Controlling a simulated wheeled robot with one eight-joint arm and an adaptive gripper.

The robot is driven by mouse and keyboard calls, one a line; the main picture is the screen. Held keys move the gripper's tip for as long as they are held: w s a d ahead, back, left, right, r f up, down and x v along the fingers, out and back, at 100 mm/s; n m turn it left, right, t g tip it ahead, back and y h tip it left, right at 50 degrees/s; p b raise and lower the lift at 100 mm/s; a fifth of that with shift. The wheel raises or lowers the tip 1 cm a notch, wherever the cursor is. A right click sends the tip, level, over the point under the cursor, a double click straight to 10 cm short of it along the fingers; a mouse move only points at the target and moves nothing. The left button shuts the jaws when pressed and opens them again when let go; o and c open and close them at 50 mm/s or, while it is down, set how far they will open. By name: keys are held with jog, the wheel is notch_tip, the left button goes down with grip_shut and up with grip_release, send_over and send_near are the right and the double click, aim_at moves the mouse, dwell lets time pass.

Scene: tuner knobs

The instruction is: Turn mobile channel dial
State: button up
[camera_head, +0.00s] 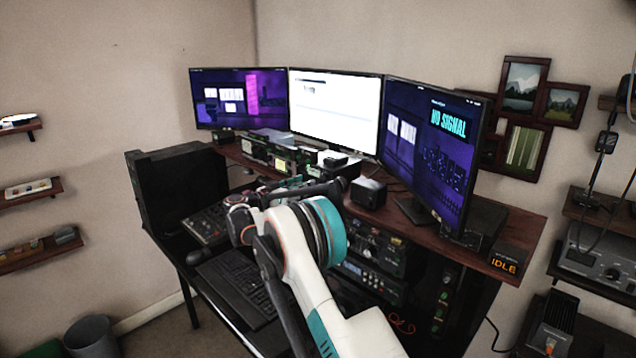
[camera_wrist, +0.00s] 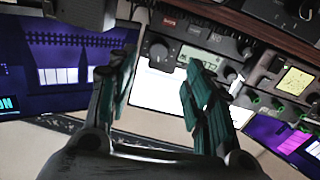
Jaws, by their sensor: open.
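Nothing is held. I cannot tell whether the fingers touch the dial. In the head view my gripper (camera_head: 325,189) is low in front of the desk's back row of equipment, and my arm hides the radio's front in part.
A small black box (camera_head: 368,192) stands right of my gripper. A right monitor (camera_head: 430,150), a keyboard (camera_head: 240,285) and an IDLE sign (camera_head: 504,263) are nearby. More knobs (camera_wrist: 252,98) sit right of the display.

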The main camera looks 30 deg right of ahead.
aim_at(323, 178)
jog(key=b+x, duration=0.1)
jog(key=x, duration=0.6)
jog(key=shift+w+d, duration=0.1)
jog(key=shift+d, duration=0.2)
jog(key=c, duration=1.1)
